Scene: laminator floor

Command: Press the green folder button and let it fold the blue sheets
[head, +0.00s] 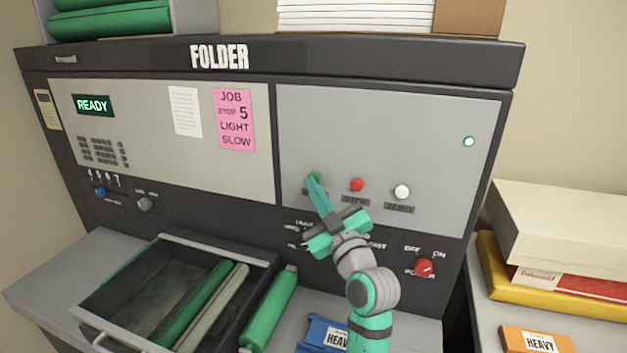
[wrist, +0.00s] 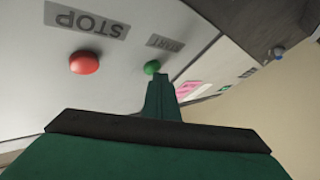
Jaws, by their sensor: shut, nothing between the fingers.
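The green button (head: 317,176) is on the right panel of the machine marked FOLDER (head: 390,150), left of the red button. My gripper (head: 314,182) is shut and empty, its fingertips right at the green button and partly covering it. In the wrist view the green button (wrist: 152,67) sits just beyond the shut fingertips (wrist: 160,80), by an upside-down label; I cannot tell whether they touch. A blue packet (head: 318,333) with a HEAVY label lies at the front, partly behind my arm. I cannot make out separate blue sheets.
The red STOP button (head: 357,185) and white ZERO button (head: 402,191) are close on the right. The display (head: 93,105) reads READY. A pink note (head: 235,120) reads JOB STOP 5 LIGHT SLOW. A red power knob (head: 424,267) is lower right. A tray (head: 100,318) holds rolls.

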